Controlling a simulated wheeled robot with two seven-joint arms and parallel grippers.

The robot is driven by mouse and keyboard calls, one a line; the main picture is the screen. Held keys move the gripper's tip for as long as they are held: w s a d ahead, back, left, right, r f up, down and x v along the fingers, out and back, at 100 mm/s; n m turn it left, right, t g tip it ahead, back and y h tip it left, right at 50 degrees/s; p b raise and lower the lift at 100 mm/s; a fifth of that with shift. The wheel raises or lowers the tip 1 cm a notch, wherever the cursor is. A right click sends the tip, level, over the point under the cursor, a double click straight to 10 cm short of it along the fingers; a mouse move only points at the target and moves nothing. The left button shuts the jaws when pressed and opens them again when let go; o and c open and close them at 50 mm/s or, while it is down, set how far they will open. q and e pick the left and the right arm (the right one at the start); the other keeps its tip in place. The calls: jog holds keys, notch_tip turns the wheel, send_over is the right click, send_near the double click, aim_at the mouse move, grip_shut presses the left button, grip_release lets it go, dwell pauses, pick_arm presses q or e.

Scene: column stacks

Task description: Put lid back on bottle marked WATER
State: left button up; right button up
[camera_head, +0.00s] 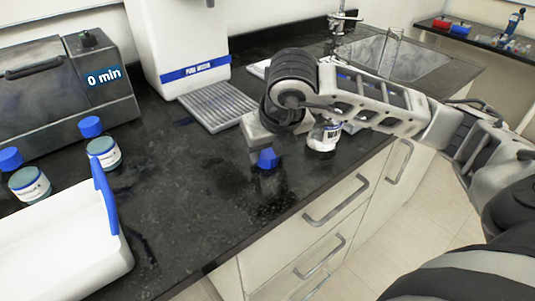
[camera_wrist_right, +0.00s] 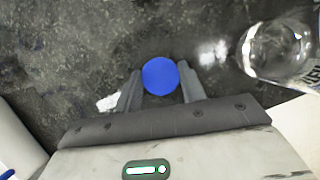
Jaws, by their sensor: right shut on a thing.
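A blue lid (camera_head: 266,159) is between the fingers of my right gripper (camera_head: 262,156), just above or at the dark counter. In the right wrist view the round blue lid (camera_wrist_right: 160,76) sits between the two fingertips of the gripper (camera_wrist_right: 160,84), which is shut on it. A clear bottle with a white and dark label (camera_head: 323,136) stands just right of the gripper, partly behind my right arm. In the right wrist view the open-topped bottle (camera_wrist_right: 276,52) is at the upper right, apart from the lid; its label is only partly readable. My left gripper is not in view.
A water purifier (camera_head: 180,45) and drip grille (camera_head: 218,105) are behind. The counter's front edge (camera_head: 300,212) is close.

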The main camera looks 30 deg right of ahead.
aim_at(268, 154)
jog(key=shift+r, duration=0.55)
notch_tip(268, 154, up, 2)
jog(key=shift+r, duration=0.25)
pick_arm(q)
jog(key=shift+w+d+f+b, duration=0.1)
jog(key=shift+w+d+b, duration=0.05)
jog(key=shift+b, duration=0.7)
pick_arm(e)
jog(key=s+a+r, duration=0.8)
jog(key=s+r, duration=0.1)
jog(key=s, duration=0.2)
jog(key=shift+s+r, duration=0.2)
jog(key=shift+s, duration=0.1)
jog(key=shift+d, duration=0.1)
